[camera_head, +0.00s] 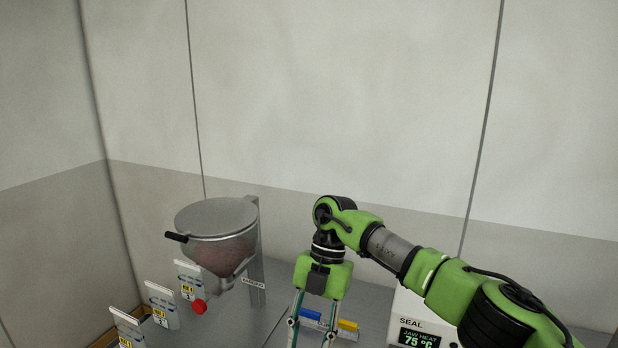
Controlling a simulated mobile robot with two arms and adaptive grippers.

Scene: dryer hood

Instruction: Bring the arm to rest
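My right arm (440,275) comes in from the right, green and black, and reaches to the middle of the view. Its wrist bends down, so the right gripper (311,328) points downward over the grey worktop. The upper parts of its two fingers stand apart, but the fingertips are cut off by the bottom edge. I cannot tell whether it holds anything. My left gripper is not in view.
A lidded metal hopper (220,235) with a black handle and red knob (199,306) stands left of the gripper. Several labelled cards (161,304) stand at lower left. Blue (311,314) and yellow (347,325) pieces lie behind the fingers. A seal unit (412,322) reads 75 °C at right.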

